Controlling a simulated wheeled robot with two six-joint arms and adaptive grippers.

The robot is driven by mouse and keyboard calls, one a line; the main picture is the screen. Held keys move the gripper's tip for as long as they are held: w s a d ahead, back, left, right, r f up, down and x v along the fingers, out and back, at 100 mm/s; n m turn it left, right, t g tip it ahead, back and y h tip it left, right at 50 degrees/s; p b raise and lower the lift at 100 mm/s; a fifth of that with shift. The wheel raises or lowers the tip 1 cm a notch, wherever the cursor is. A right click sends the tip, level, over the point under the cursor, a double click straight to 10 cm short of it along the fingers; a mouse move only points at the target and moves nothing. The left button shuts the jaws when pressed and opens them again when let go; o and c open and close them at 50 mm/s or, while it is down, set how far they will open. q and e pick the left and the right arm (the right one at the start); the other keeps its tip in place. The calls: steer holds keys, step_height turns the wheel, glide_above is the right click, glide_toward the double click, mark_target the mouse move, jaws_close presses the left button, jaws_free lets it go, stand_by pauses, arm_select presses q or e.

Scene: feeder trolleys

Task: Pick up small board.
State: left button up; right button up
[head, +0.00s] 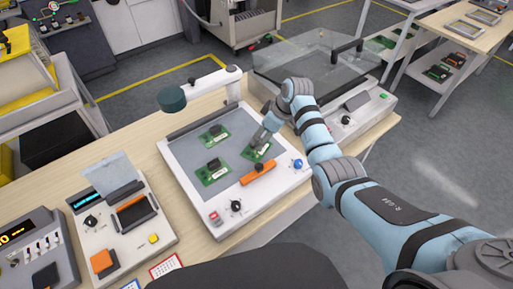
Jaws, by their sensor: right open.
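Three small green boards with dark parts lie on the grey plate of a white bench station (174,160). One board (213,136) is at the back, another board (208,179) is nearer the front, and a third board (249,153) is at the right. My right gripper (259,143) is over the third board, pointing down, and covers part of it. It is open. At this size I cannot tell whether its fingers touch the board. My left gripper is not in view.
An orange bar (258,173) lies just in front of the third board. A dark green lamp head (172,99) on a white arm overhangs the station. A clear-lidded machine (300,62) stands behind. A device with an orange slot (133,212) is at left.

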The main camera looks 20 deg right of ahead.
mark_target(258, 141)
steer(key=b+x, duration=0.2)
steer(key=x, duration=0.3)
steer(key=shift+w+d+f+b, duration=0.1)
steer(key=shift+w+f+b, duration=0.05)
steer(key=shift+w+b, duration=0.2)
steer(key=c, duration=1.3)
steer(key=shift+o, duration=0.2)
steer(key=shift+r, duration=0.2)
